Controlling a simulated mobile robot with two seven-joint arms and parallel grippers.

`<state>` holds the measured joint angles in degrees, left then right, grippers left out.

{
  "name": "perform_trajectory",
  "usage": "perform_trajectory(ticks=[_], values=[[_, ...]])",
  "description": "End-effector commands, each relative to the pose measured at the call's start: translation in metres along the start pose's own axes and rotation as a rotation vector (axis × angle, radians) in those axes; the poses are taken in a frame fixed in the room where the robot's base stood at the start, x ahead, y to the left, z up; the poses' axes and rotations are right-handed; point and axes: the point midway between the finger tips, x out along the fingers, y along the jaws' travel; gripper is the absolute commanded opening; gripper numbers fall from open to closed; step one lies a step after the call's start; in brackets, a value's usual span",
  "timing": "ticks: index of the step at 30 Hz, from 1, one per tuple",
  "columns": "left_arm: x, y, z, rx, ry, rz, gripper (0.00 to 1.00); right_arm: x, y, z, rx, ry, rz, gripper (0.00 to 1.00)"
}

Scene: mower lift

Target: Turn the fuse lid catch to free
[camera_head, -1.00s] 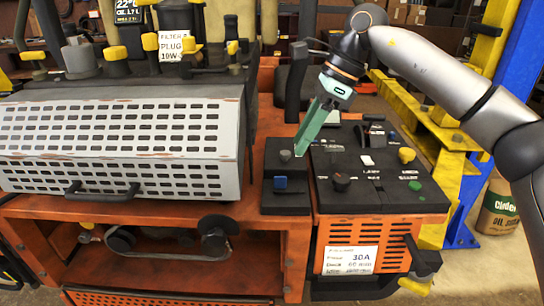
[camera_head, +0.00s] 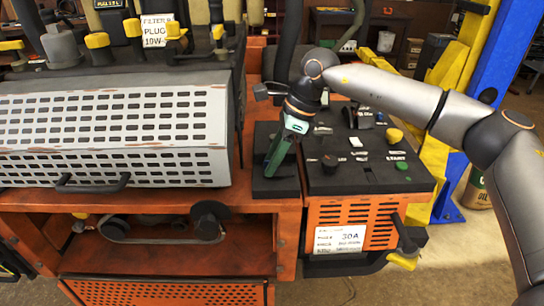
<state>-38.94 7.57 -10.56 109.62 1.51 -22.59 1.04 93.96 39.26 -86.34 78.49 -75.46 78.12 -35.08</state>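My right gripper (camera_head: 268,174) reaches down, with slim green fingers, over the narrow dark box (camera_head: 262,187) left of the orange-sided control unit. Its tips are at or just above the box top; I cannot tell whether they touch. The fingers overlap from this angle, so their gap does not show. The gripper covers the part of the box top where a grey knob and a blue piece showed before. I cannot make out for sure which part is the fuse lid catch. My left gripper is out of view.
The control panel (camera_head: 378,181) beside the box carries a black knob (camera_head: 330,160), a yellow knob (camera_head: 394,135) and a green button (camera_head: 403,166). A perforated grey cover (camera_head: 110,135) with a black handle (camera_head: 92,184) stands at left. Yellow and blue posts rise at right.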

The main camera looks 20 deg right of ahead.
Motion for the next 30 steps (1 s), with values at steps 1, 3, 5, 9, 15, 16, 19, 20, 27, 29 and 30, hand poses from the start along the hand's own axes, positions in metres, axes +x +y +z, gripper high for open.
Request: perform_trajectory(ticks=[1,3,5,9,15,16,19,20,27,29,30], values=[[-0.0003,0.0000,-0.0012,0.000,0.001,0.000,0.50,0.0020,0.0003,0.0002,-0.001,0.000,0.000,0.39],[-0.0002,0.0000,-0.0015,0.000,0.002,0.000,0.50,0.0035,0.0002,0.0003,-0.001,0.000,0.000,0.39],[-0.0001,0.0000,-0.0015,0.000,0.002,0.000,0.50,0.0038,0.0002,0.0003,0.000,-0.001,0.000,0.39],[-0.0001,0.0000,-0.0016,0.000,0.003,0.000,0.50,0.0037,0.0002,0.0002,0.000,-0.001,0.000,0.39],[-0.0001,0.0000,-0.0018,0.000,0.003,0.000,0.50,0.0035,0.0002,0.0002,0.000,-0.001,0.000,0.17],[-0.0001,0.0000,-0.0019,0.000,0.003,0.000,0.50,0.0035,0.0002,0.0002,0.000,-0.001,0.000,0.14],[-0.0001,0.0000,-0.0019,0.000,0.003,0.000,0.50,0.0034,0.0002,0.0002,0.000,-0.001,0.000,0.03],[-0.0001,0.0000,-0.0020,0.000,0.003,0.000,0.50,0.0034,0.0002,0.0002,0.000,-0.001,0.000,0.00],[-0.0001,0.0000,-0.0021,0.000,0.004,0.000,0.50,0.0032,0.0002,0.0002,0.000,-0.001,0.001,0.00],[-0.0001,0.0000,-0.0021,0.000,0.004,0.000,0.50,0.0032,0.0003,0.0002,0.000,-0.001,0.001,0.00],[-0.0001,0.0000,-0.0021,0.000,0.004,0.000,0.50,0.0032,0.0003,0.0002,0.000,-0.001,0.001,0.00]])
